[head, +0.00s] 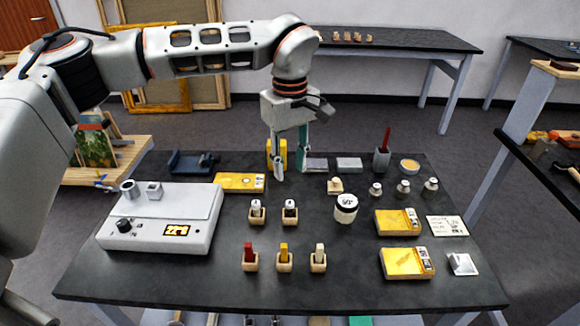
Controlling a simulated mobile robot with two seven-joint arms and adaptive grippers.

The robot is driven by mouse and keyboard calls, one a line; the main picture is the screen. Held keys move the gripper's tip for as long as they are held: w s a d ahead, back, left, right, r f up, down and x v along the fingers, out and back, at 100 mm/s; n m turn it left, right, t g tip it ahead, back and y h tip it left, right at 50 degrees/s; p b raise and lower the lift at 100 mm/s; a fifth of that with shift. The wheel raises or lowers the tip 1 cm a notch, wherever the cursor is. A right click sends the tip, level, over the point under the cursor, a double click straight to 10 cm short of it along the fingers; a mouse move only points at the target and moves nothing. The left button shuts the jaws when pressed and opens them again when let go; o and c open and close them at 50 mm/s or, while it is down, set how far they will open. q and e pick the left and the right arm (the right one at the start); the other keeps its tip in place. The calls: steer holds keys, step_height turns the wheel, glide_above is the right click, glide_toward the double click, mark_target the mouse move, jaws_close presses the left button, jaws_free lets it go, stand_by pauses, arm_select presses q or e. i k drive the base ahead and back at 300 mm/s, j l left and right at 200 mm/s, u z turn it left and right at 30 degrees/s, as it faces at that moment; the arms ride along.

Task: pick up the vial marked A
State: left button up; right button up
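Two small vials with pale tops and dark marks stand in wooden holders near the table's middle, a left vial (256,208) and a right vial (290,208). Their marks are too small to read, so I cannot tell which is A. Several small silvery-capped bottles, one of them here (403,187), stand farther right, also with no readable letter. My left gripper (290,167) points down over the back of the table, behind the two vials and apart from them. Its fingers are spread with nothing seen between them. My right gripper is not in view.
A white device with a display (160,222) fills the table's left. Red, yellow and pale pieces in wooden holders (284,263) stand in front. A white-lidded jar (345,209), yellow boxes (398,222) and a dark cup (382,160) stand right. The front strip is clear.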

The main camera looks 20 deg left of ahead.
mark_target(256, 208)
steer(key=k, duration=1)
